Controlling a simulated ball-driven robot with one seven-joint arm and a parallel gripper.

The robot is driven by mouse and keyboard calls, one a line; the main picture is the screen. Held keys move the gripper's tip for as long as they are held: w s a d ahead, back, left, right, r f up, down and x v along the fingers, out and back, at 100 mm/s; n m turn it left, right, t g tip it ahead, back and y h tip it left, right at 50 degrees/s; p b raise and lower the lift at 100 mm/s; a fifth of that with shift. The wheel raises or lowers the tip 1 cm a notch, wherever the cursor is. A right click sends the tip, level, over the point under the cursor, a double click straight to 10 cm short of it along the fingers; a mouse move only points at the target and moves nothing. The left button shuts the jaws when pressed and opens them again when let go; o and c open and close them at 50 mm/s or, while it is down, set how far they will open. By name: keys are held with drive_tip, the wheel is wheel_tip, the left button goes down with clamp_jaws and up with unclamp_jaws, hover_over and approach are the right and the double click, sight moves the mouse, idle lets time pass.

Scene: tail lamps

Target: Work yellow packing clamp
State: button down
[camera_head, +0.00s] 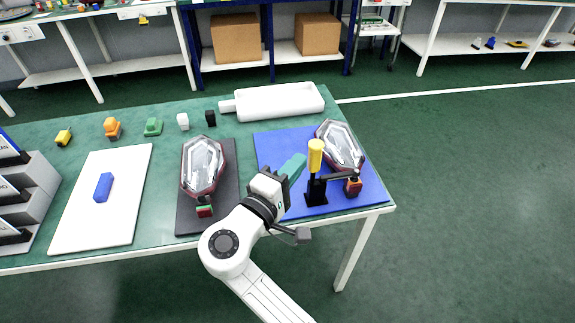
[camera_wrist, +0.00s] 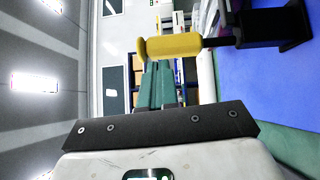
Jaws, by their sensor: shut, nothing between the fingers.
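The packing clamp has a yellow handle (camera_head: 316,155) standing upright on a black base (camera_head: 316,190), on the blue mat (camera_head: 272,150). Its dark arm reaches right to the orange-and-dark piece (camera_head: 353,186) at the near end of a tail lamp (camera_head: 340,146). My gripper (camera_head: 298,163), with teal fingers, is just left of the handle, shut and empty. In the wrist view the yellow handle (camera_wrist: 172,46) lies across the picture just beyond the closed fingertips (camera_wrist: 158,66). I cannot tell whether they touch it.
A second tail lamp (camera_head: 203,165) lies on a dark mat (camera_head: 226,210) to the left. A white board (camera_head: 130,215) holds a blue block (camera_head: 103,187). Small coloured connectors and a white tray (camera_head: 280,102) line the back. The table's right edge is close to the blue mat.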

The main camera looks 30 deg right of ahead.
drive_tip(key=shift+s+d+r+m+y+p, duration=0.15)
drive_tip(key=shift+d+r+m+y+p, duration=0.15)
drive_tip(key=shift+d+m+y, duration=0.1)
idle(0.5)
